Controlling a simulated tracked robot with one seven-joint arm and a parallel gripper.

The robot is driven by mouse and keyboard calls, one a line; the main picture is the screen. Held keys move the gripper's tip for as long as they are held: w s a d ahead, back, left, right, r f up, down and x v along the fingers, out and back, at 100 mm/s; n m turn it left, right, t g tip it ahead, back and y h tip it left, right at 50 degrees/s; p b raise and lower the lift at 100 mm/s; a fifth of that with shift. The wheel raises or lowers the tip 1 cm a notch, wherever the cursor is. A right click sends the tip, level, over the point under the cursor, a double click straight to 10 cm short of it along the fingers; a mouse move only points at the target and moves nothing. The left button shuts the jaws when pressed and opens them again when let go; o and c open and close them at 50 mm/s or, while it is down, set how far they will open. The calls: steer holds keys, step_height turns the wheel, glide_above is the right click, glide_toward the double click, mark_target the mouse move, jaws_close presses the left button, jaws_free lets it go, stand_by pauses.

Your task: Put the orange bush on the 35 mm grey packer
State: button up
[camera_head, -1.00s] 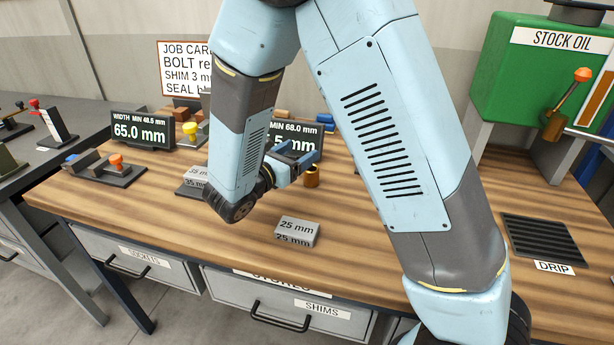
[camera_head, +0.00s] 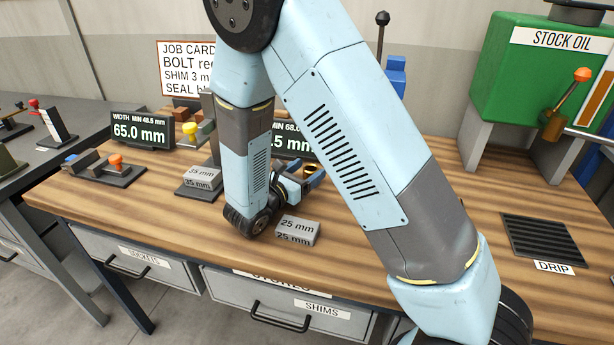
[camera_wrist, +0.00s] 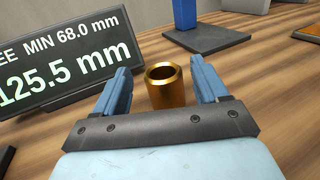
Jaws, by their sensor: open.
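The orange bush (camera_wrist: 163,88) is a hollow, shiny orange-brass cylinder standing upright on the wooden bench. My gripper (camera_wrist: 161,72) is open, with its blue fingers on either side of the bush in the wrist view; I cannot tell whether either finger touches it. In the head view the bush (camera_head: 314,173) is partly hidden by my gripper (camera_head: 306,178). The 35 mm grey packer (camera_head: 203,177) is a flat block lying on a dark base plate to the left of my arm, with nothing on top of it.
A 25 mm grey packer (camera_head: 297,230) lies on the bench just in front of my gripper. A display reading 125.5 mm (camera_wrist: 62,62) stands close to the left finger. A dark plate with a blue post (camera_wrist: 205,38) stands behind the bush.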

steer(key=x, duration=0.4)
steer(key=shift+w, duration=0.1)
steer(key=shift+c, duration=0.4)
steer(key=c, duration=1.2)
jaws_close()
steer(key=shift+r, duration=0.15)
